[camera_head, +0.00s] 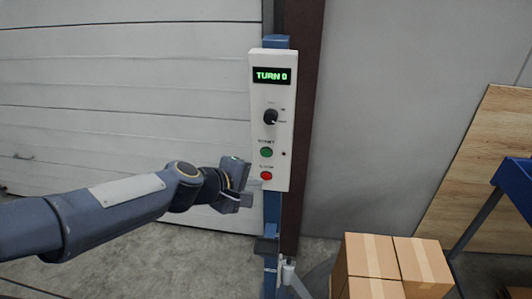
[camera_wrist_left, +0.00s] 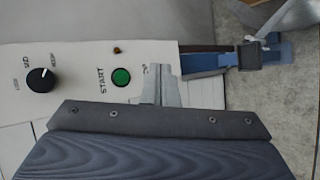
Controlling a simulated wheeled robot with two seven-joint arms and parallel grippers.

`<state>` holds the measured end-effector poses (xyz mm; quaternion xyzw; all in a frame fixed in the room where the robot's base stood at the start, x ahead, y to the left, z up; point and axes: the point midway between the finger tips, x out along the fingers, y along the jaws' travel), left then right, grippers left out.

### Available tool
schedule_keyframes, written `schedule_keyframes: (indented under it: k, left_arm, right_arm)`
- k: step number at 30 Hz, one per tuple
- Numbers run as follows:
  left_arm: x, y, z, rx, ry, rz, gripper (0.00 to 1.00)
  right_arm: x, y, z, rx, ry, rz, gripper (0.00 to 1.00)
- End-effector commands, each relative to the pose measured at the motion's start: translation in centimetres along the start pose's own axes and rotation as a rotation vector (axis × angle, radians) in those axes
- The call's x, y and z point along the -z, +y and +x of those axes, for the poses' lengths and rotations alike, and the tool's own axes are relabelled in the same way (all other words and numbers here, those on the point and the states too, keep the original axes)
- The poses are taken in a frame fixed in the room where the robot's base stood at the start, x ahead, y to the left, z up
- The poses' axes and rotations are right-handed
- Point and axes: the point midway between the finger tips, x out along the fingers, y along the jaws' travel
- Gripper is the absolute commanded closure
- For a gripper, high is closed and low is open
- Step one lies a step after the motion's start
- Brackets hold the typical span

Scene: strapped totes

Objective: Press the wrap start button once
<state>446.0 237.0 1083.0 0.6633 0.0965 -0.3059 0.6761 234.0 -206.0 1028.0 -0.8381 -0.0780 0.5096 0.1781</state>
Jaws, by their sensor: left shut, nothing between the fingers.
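A white control panel (camera_head: 284,100) is fixed to a blue post. Its green START button (camera_head: 266,152) sits above a red button (camera_head: 267,176). Its lit display (camera_head: 271,76) reads "TURN 0". My left gripper (camera_head: 243,187) is shut and empty, just left of the panel's lower part. In the left wrist view the panel lies sideways, and the green button (camera_wrist_left: 121,77) shows uncovered just left of my shut fingertips (camera_wrist_left: 158,72). The red button is hidden there. I cannot tell whether the fingertips touch the panel. My right gripper is not in view.
A black knob (camera_head: 270,117) is on the panel above the buttons; it also shows in the left wrist view (camera_wrist_left: 41,79). Cardboard boxes (camera_head: 372,255) are stacked at the lower right. A blue frame (camera_head: 514,182) stands at the right edge. A shutter door (camera_head: 120,90) is behind.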

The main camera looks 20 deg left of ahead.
Motion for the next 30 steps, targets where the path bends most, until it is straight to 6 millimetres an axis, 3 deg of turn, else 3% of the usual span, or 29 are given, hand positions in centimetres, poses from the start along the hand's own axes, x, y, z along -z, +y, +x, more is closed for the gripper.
schedule_keyframes:
  k: [19,30]
  left_arm:
    - [3.7,3.8,5.1,0.001,-0.002,0.0,1.0]
    - [4.4,4.4,6.1,0.0,0.0,0.001,1.0]
  right_arm:
    - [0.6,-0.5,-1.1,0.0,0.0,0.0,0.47]
    - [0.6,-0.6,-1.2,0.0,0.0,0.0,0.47]
